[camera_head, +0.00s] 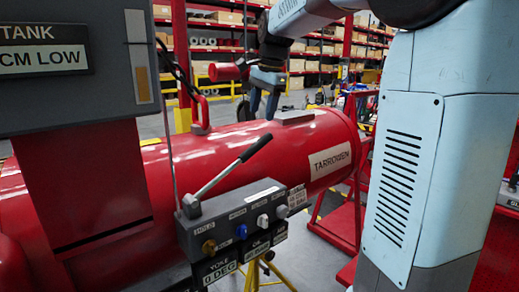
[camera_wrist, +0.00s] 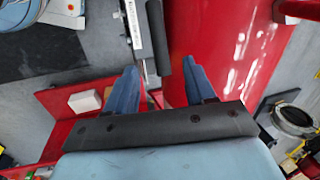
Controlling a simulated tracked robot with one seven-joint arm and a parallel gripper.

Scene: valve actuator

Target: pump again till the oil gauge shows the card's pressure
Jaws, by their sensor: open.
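The pump lever rises from a grey control box (camera_head: 245,222), tilted up to the right, with a black grip (camera_head: 257,147) at its end. My gripper (camera_head: 264,103) is above the lever grip, blue fingers pointing down, open and empty. In the wrist view, the black grip (camera_wrist: 157,38) lies between the lines of my two open fingers (camera_wrist: 160,82), just past their tips; contact cannot be told. Below the box hang small readout plates, one marked YOKE 0 DEG (camera_head: 220,271) and one marked OIL (camera_head: 257,250). The oil value is too small to read. I cannot pick out the pressure card.
The red cylinder (camera_head: 330,130) lies behind the box. Brown (camera_head: 209,247), blue (camera_head: 241,231) and white (camera_head: 263,220) knobs sit on the box front. A grey panel marked TANK (camera_head: 110,90) stands at left. Shelves fill the back.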

